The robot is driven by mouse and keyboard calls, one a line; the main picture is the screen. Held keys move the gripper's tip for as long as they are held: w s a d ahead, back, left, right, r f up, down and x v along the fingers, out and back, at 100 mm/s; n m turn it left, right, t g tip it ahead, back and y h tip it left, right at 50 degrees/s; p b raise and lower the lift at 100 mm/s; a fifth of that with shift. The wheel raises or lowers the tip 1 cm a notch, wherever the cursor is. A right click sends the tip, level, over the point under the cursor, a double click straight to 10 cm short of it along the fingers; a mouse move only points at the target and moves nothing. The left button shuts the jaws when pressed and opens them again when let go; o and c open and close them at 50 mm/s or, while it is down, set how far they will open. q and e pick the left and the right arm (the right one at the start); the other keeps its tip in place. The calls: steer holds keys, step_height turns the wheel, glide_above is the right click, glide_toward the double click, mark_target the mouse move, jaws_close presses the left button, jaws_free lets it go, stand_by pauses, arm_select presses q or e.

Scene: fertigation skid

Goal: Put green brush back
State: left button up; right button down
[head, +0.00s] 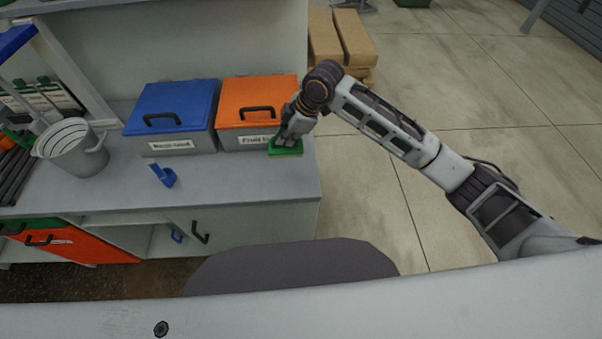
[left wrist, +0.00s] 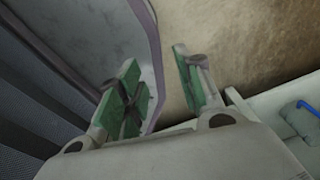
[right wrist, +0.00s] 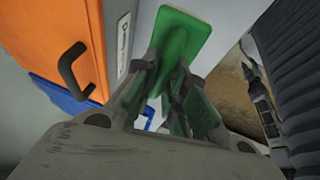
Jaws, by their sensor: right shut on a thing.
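The green brush (head: 286,148) is at the right end of the grey counter, in front of the orange-lidded bin. My right gripper (head: 292,132) is over it and shut on it. In the right wrist view the green brush (right wrist: 181,40) shows as a flat green block beyond the fingers (right wrist: 172,100); the held part is partly hidden between them. I cannot tell whether the brush touches the counter. My left gripper is outside the head view; in the left wrist view its fingers (left wrist: 160,88) are apart with nothing between them.
The orange-lidded bin (head: 258,92) and blue-lidded bin (head: 176,104) stand at the counter's back. A blue scoop (head: 164,176) lies on the counter (head: 235,185). A grey bucket (head: 75,148) stands at left. Floor right of the counter is open.

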steer(key=shift+s+d, duration=0.1)
steer(key=shift+d, duration=0.15)
steer(key=shift+f, duration=2.45)
steer(key=shift+f, duration=2.5)
steer(key=shift+f, duration=0.1)
steer(key=c, duration=1.5)
jaws_free()
steer(key=shift+o, duration=0.2)
